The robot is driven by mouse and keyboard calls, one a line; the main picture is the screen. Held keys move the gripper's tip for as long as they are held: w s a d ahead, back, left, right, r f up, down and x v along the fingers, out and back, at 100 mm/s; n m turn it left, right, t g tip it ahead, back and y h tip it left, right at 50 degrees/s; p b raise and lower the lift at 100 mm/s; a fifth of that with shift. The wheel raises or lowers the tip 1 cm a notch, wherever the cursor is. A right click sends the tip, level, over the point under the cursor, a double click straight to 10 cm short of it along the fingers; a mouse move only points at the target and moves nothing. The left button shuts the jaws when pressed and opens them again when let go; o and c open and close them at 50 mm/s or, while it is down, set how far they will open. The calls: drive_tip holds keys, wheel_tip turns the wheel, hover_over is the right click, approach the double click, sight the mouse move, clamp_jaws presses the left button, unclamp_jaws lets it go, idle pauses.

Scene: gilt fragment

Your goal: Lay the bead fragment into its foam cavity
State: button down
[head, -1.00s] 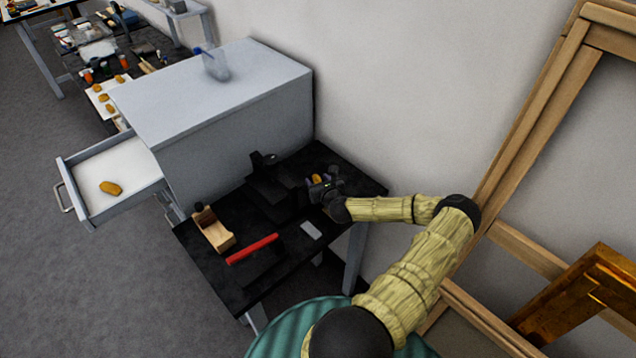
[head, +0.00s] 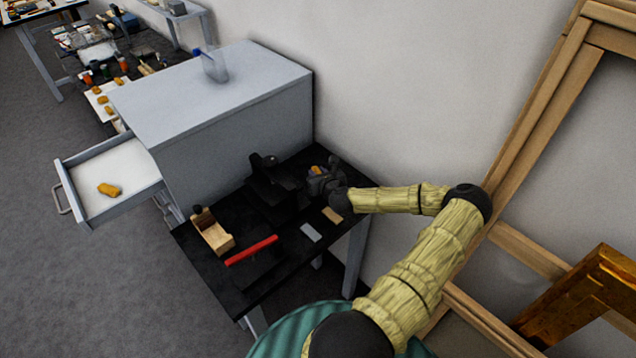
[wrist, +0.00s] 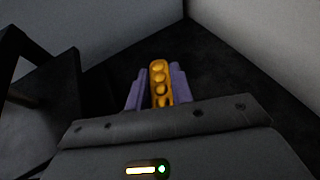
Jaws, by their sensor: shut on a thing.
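The golden bead fragment (wrist: 160,84), a short strip with several round beads, is between the two purple fingers of my gripper (wrist: 156,90) in the wrist view. The gripper is shut on it and holds it over the dark bench. In the head view my gripper (head: 318,174) is at the back of the black bench, and a small bit of the fragment (head: 316,169) shows. The open drawer (head: 72,185) at the left has a pale foam-like lining with one golden piece (head: 109,190) on it. I cannot make out a cavity in the lining.
On the black bench (head: 262,290) are a wooden plane (head: 213,235), a red bar (head: 251,250), a grey block (head: 311,232), a tan block (head: 332,215) and a black stand (head: 270,185).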

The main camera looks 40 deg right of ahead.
wheel_tip(320, 180, up, 6)
drive_tip(key=shift+f+b, duration=0.25)
drive_tip(key=shift+b, duration=0.1)
idle(0.7)
